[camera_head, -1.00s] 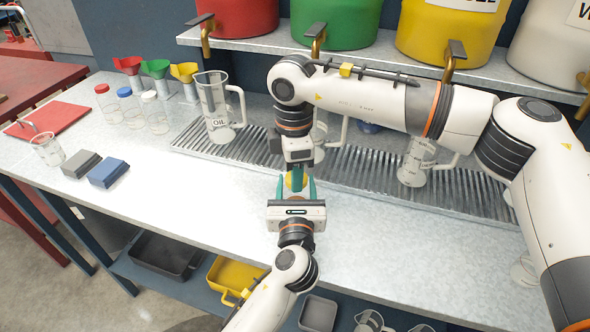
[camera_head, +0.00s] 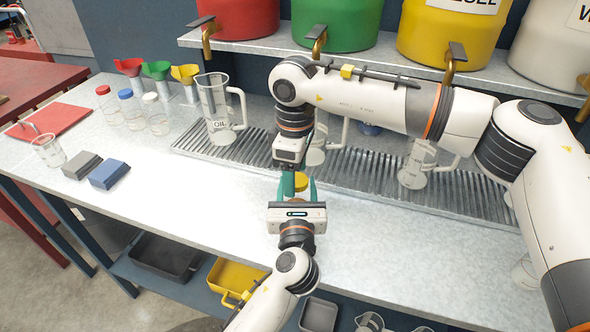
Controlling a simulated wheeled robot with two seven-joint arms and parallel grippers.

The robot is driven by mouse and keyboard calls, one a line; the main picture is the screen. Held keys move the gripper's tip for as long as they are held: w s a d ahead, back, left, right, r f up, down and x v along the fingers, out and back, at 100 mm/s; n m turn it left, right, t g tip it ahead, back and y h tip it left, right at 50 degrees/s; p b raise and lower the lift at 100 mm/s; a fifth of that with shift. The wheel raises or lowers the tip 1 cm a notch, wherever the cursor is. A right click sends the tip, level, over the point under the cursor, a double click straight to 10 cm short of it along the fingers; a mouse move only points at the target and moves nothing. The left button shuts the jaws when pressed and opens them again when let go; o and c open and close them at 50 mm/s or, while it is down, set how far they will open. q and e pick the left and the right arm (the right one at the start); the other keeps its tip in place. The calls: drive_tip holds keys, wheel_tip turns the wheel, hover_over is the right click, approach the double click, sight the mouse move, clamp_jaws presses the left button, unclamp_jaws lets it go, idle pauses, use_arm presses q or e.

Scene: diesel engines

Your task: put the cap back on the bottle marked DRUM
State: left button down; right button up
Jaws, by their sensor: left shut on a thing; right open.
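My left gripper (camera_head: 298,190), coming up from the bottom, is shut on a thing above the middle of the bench. A yellow cap (camera_head: 301,181) shows between its teal fingers. The bottle body under the cap is hidden by the gripper, so I can read no DRUM mark and cannot tell how the cap sits. My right gripper (camera_head: 289,182) points down from above, just left of the cap; it is open, with its fingers partly overlapped in view by the left one's.
An OIL jug (camera_head: 217,112) and other clear jugs stand on the drain grating (camera_head: 350,160) behind. Bottles with red (camera_head: 102,90), blue (camera_head: 124,94) and white (camera_head: 150,97) caps stand at left. Blue (camera_head: 109,174) and grey blocks lie in front. The bench's front middle is clear.

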drive_tip(key=shift+r, duration=0.1)
drive_tip(key=shift+r, duration=2.15)
drive_tip(key=shift+c, duration=0.2)
